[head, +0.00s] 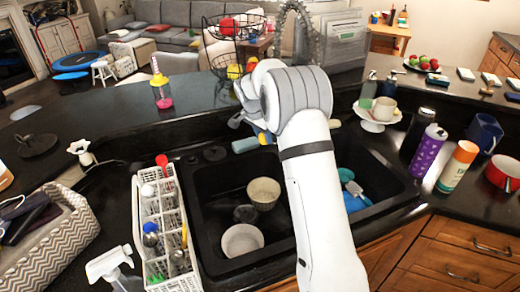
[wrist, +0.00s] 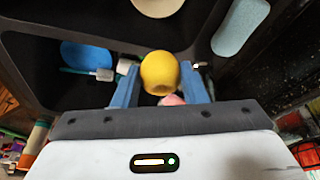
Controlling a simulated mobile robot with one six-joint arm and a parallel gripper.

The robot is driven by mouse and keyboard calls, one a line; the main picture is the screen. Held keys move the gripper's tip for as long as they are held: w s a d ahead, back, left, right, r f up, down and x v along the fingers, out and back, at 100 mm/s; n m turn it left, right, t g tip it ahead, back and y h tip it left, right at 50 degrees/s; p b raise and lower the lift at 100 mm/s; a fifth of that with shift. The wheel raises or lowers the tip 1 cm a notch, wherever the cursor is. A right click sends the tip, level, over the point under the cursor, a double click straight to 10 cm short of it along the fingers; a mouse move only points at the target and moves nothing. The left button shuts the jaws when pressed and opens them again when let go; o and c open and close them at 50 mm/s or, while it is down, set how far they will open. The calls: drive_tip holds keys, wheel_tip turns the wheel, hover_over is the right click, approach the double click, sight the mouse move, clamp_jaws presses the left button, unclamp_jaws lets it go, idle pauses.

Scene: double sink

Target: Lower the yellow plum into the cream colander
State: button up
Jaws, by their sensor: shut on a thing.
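My gripper (wrist: 159,66) is shut on the yellow plum (wrist: 160,75), which sits between its two blue fingers in the wrist view. In the head view my arm hides most of the gripper. In the left basin stand a cream, round vessel (head: 263,192) and, nearer, a paler bowl (head: 242,240). The farther one looks like the cream colander, but its holes are too small to make out. A cream, round shape (wrist: 158,5) is cut off at the top of the wrist view, beyond the plum and apart from it.
A black double sink (head: 220,205) lies below my arm. A blue-green sponge (head: 245,145) lies at the sink's back. A white bottle rack (head: 165,225) stands at its left; a purple bottle (head: 428,150) stands at right.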

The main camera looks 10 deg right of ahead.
drive_tip(key=shift+w+a+f+b, duration=0.1)
drive_tip(key=shift+w+f+b, duration=0.15)
drive_tip(key=shift+f+b, duration=0.25)
drive_tip(key=shift+s+f+b, duration=0.25)
drive_tip(key=shift+f+b, duration=0.55)
drive_tip(key=shift+b, duration=0.05)
drive_tip(key=shift+a+b+x, duration=0.2)
drive_tip(key=shift+b+x, duration=0.6)
drive_tip(key=shift+x, duration=0.1)
wheel_tip(320, 180, down, 16)
drive_tip(key=b, duration=1)
drive_tip(key=shift+r, duration=0.15)
drive_tip(key=shift+f+b, duration=3.35)
drive_tip(key=shift+f, duration=0.75)
drive_tip(key=shift+f+b, duration=1.8)
drive_tip(key=shift+f, duration=0.45)
